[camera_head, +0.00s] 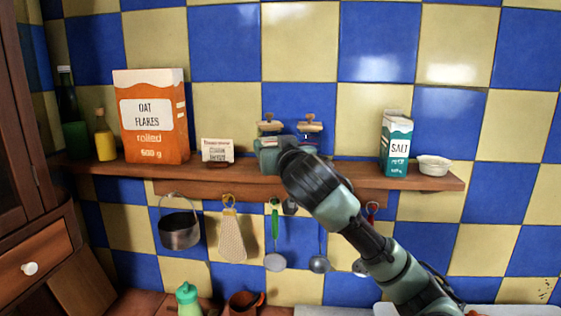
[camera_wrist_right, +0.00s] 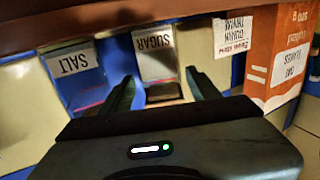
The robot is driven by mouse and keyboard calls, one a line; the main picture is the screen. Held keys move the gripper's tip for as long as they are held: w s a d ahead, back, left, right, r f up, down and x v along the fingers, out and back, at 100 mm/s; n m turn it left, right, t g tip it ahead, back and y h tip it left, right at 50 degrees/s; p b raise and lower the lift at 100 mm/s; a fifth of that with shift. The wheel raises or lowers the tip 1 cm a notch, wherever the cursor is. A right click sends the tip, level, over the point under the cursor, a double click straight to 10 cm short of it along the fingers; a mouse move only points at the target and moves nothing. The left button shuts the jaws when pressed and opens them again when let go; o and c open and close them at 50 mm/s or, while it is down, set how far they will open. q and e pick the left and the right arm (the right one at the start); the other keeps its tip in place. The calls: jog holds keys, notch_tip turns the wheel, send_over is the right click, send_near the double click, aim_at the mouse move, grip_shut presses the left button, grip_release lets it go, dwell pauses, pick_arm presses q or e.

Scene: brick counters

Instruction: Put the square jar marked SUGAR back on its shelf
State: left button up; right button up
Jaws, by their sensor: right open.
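The square SUGAR jar (camera_wrist_right: 154,62) shows upside down in the right wrist view, its label facing me. It appears to stand on the shelf (camera_head: 435,182). In the head view only its tan lid (camera_head: 268,126) shows; my right gripper hides most of the rest. My right gripper (camera_head: 270,153) is open in front of the jar at the shelf. In the wrist view its two fingers lie either side of the jar's lower picture part, apart from each other. I cannot tell whether they touch it. My left gripper is not in view.
A matching SALT jar (camera_wrist_right: 73,65) stands close to the right of SUGAR in the head view (camera_head: 310,127). A small card (camera_head: 217,151) and the oat flakes box (camera_head: 154,115) are left. A teal salt carton (camera_head: 397,145) and bowl (camera_head: 433,165) are right. Utensils hang below.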

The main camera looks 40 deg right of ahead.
jog(key=b+v, duration=0.2)
jog(key=v, duration=0.5)
dwell(0.5)
